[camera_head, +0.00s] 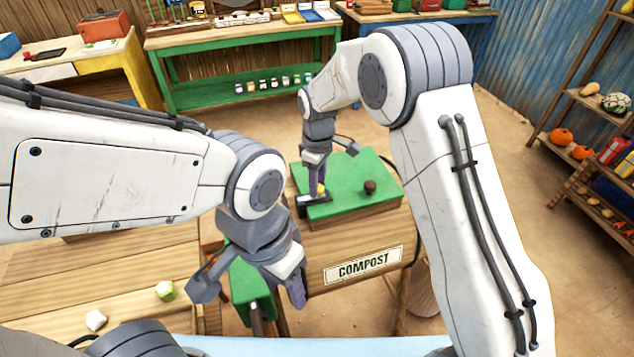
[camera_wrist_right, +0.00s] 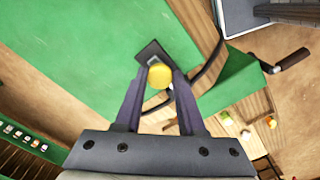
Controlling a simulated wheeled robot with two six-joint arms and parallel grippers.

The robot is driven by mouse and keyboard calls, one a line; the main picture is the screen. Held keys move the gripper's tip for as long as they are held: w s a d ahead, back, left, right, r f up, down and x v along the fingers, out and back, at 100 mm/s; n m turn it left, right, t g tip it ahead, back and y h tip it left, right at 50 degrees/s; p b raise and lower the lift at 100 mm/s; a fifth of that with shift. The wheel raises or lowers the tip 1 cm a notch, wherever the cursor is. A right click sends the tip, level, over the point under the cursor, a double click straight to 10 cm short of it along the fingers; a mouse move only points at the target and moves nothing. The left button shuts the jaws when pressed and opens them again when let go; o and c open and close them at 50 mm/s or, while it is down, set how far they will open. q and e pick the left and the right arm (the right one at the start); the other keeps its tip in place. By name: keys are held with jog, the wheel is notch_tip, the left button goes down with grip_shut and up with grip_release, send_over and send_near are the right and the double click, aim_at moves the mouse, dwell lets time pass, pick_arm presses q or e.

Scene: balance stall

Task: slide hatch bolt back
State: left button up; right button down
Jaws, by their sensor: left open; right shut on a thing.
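The green hatch lid (camera_head: 345,205) lies on top of the wooden compost box (camera_head: 345,250). The hatch bolt's dark plate (camera_head: 315,200) sits at the lid's left front edge, and it also shows in the right wrist view (camera_wrist_right: 151,50). My right gripper (camera_head: 320,183) points down at the bolt. In the right wrist view its fingers (camera_wrist_right: 159,82) are shut on the yellow bolt knob (camera_wrist_right: 160,75). The bolt's rod is mostly hidden by the knob and fingers. My left gripper (camera_head: 250,287) is open and empty, nearer me and apart from the hatch.
A dark knob (camera_head: 370,186) stands on the lid. A green box with a crank handle (camera_wrist_right: 288,62) is beside the compost box, close to my left gripper. A wooden table with pale lumps (camera_head: 165,290) is at left. Green workbench (camera_head: 235,90) stands behind; shelves are at right.

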aim_at(330, 195)
dwell(0.3)
jog(key=shift+w+d+r, duration=0.1)
jog(key=shift+w+d, duration=0.2)
jog(key=shift+d, duration=0.5)
jog(key=shift+w+d, duration=0.25)
jog(key=shift+d, duration=0.55)
jog(key=c, duration=0.5)
grip_release()
jog(key=shift+d, duration=0.15)
jog(key=shift+r, duration=0.2)
notch_tip(330, 195, up, 10)
jog(key=b, duration=0.2)
